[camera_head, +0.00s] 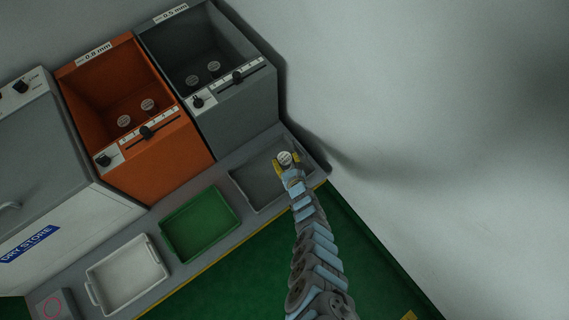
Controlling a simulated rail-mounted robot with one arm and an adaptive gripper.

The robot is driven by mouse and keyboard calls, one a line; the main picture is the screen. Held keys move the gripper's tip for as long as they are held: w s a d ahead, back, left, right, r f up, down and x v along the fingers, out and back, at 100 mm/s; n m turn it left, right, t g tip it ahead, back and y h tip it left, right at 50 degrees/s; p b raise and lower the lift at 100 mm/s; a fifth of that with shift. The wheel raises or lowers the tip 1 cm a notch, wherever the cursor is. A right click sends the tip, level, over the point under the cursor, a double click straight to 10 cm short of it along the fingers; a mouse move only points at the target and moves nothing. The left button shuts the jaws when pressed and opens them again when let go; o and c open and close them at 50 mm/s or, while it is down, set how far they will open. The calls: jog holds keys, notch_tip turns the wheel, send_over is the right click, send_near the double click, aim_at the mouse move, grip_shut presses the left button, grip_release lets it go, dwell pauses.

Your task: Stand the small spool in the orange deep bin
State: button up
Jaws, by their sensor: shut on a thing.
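My gripper (287,165) has yellow fingers and is shut on a small spool (285,157) with a pale, printed round top. The gripper and spool are over the grey tray at the right end of the bench. I cannot tell whether the spool touches the tray. The orange deep bin (188,158) stands at the left back, labelled 0.8 mm. Two round-topped pieces like the spool show inside it, standing on its floor. The arm reaches up from the bottom of the picture.
A dark grey deep bin (238,118) labelled 0.5 mm stands right of the orange bin, with two round-topped pieces inside. A grey tray (243,189), green tray (202,226) and white tray (98,270) line the front. A dry store cabinet (75,225) is at left.

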aim_at(285, 161)
jog(key=shift+w+f+b, duration=0.5)
jog(key=shift+f+b, duration=0.05)
jog(key=shift+f, duration=0.1)
jog(key=shift+w+a+f+b, duration=0.1)
jog(key=shift+w+f+b, duration=0.2)
jog(key=shift+f+b, duration=0.3)
jog(key=shift+w+f+b, duration=0.15)
jog(key=shift+f+b, duration=0.6)
jog(key=shift+b, duration=0.2)
jog(key=shift+f+b, duration=0.3)
jog(key=shift+f, duration=0.1)
jog(key=shift+f, duration=0.2)
jog(key=o, duration=1.2)
jog(key=shift+r, duration=0.15)
